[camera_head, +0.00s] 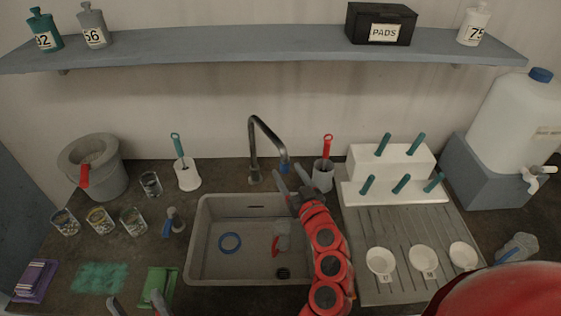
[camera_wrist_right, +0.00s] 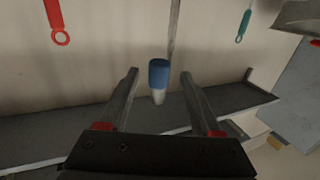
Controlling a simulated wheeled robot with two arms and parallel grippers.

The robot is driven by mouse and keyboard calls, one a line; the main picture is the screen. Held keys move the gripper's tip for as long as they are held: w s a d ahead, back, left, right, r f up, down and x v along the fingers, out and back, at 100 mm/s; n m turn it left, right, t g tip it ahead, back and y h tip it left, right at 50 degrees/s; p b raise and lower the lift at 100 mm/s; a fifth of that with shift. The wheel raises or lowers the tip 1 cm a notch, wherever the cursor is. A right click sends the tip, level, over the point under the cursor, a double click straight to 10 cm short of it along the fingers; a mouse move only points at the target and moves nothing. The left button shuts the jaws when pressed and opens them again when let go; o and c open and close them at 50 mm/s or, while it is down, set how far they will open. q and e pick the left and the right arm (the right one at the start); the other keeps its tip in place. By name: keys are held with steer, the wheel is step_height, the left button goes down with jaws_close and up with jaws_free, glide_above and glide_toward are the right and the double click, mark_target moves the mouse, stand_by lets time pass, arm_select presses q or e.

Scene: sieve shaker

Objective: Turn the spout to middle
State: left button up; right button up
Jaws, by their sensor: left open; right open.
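The faucet has a grey spout (camera_head: 265,126) that rises from its base (camera_head: 255,176) behind the sink (camera_head: 203,240). The spout arches to the right, and its blue tip (camera_head: 285,167) hangs right of the base. My right gripper (camera_head: 290,177) is open, close to the blue tip. In the right wrist view the blue tip (camera_wrist_right: 159,75) shows in the gap between the open fingers (camera_wrist_right: 159,82), apart from both. My left gripper (camera_head: 138,302) is open and empty at the bottom edge, left of the sink.
A grey cup with a red-handled brush (camera_head: 327,160) stands just right of my right gripper. A white brush holder (camera_head: 187,176) stands left of the faucet. The sink holds a blue ring (camera_head: 230,243) and a clear cup (camera_head: 283,237). A drainboard with white bowls (camera_head: 380,262) lies right.

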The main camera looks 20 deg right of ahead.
steer(key=w+p, duration=0.1)
steer(key=w, duration=0.5)
steer(key=shift+w+a, duration=0.15)
steer(key=shift+a, duration=0.05)
steer(key=shift+r, duration=0.1)
steer(key=shift+c, duration=0.2)
jaws_close()
stand_by(1.0)
